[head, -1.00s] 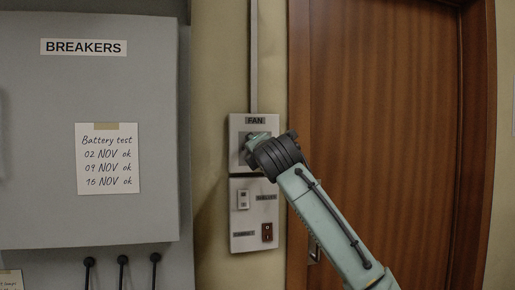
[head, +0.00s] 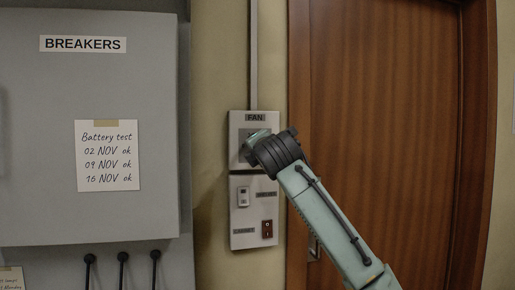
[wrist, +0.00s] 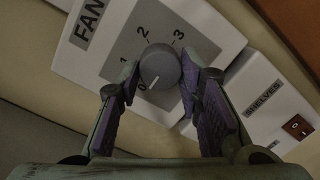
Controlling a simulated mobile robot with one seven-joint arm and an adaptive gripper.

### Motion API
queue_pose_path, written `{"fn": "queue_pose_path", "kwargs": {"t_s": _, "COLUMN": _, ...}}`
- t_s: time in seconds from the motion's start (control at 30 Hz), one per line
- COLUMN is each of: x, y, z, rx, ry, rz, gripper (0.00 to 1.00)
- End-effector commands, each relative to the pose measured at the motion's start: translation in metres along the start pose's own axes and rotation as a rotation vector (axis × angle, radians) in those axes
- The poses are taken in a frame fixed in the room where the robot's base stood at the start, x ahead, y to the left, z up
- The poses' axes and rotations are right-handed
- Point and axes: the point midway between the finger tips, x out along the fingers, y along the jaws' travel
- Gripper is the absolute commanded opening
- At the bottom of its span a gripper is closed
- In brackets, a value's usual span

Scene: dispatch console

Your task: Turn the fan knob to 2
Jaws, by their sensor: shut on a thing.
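The fan knob (wrist: 161,66) is a round grey dial on a light plate labelled FAN (head: 255,117), with the marks 0, 1, 2 and 3 around it. In the wrist view, the white line on the knob points toward the 0. My gripper (wrist: 159,72) is shut on the knob, with one finger on each side of it. In the head view, my gripper (head: 254,139) is in front of the fan plate and hides the knob.
Below the fan plate is a panel with a light switch (head: 243,197) and a dark red rocker switch (head: 267,229); the rocker also shows in the wrist view (wrist: 297,126). A grey BREAKERS cabinet (head: 150,215) stands left, a wooden door (head: 385,110) right.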

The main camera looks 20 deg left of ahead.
Motion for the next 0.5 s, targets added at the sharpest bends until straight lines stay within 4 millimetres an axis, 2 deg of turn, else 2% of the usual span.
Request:
{"fn": "queue_pose_path", "kwargs": {"t_s": 0.27, "x": 0.0, "y": 0.0001, "z": 0.0002, "rx": 0.068, "ry": 0.004, "rz": -0.006, "gripper": 0.05}}
{"fn": "queue_pose_path", "kwargs": {"t_s": 0.5, "x": 0.0002, "y": 0.0013, "z": -0.0005, "rx": 0.235, "ry": 0.015, "rz": -0.018, "gripper": 0.05}}
